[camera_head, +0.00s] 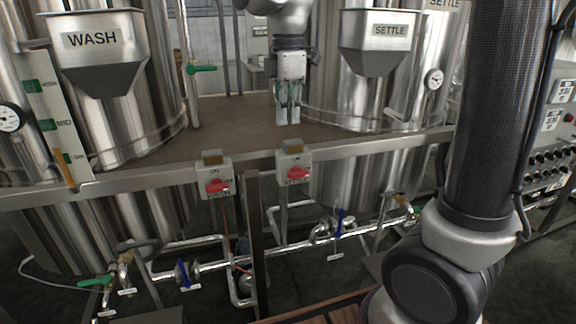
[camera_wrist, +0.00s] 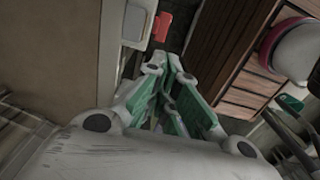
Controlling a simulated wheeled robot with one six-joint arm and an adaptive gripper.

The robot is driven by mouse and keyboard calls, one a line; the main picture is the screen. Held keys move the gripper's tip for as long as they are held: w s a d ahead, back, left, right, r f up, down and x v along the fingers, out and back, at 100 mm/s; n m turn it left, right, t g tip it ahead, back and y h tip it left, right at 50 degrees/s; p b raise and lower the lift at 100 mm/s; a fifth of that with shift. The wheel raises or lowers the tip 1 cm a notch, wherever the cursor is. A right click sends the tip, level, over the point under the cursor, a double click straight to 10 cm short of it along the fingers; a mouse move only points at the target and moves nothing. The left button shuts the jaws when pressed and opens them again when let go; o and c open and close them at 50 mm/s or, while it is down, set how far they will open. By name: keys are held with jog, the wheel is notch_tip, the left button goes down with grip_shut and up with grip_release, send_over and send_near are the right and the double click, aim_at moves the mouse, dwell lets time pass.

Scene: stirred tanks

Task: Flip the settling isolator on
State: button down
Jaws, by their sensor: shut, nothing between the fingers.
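Two grey isolator boxes with red handles are mounted on the front rail. The right isolator box (camera_head: 294,160), on the SETTLE tank side, has a red handle (camera_head: 297,173); its small label is hard to read. The left isolator box (camera_head: 213,176) has a red handle (camera_head: 217,186) too. Both handles look roughly level, slightly tilted. My gripper (camera_head: 288,121) points down above and behind the right box, apart from it. It is shut and empty. In the wrist view, my gripper (camera_wrist: 170,66) has a red handle (camera_wrist: 162,26) beyond its fingertips; which box it belongs to is unclear.
The WASH hopper (camera_head: 97,52) stands at left and the SETTLE hopper (camera_head: 378,42) at right, in front of steel tanks. A green valve handle (camera_head: 202,69) is left of my gripper. Pipes with blue valve handles (camera_head: 183,275) run below. The brown deck (camera_head: 235,120) is clear.

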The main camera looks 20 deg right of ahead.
send_near(282, 176)
jog(key=f, duration=0.1)
jog(key=s+f, duration=0.1)
jog(key=f, duration=0.1)
jog(key=s+d+f, duration=0.1)
jog(key=f, duration=0.1)
jog(key=shift+s+f, duration=0.2)
jog(key=shift+f, duration=0.05)
jog(key=shift+a+f+h, duration=0.3)
jog(key=shift+a+h, duration=0.05)
jog(key=shift+h, duration=0.75)
jog(key=shift+a+f+h, duration=0.3)
jog(key=shift+f+h, duration=0.15)
jog(key=shift+h, duration=0.65)
jog(key=h, duration=0.1)
jog(key=f+h, duration=0.1)
jog(key=h, duration=0.1)
jog(key=f+h, duration=0.1)
jog(key=h, duration=0.1)
jog(key=shift+a, duration=0.25)
jog(key=shift+d+f, duration=0.15)
jog(key=shift+f, duration=0.45)
jog(key=shift+r, duration=0.15)
jog(key=shift+r, duration=0.65)
jog(key=shift+r, duration=0.1)
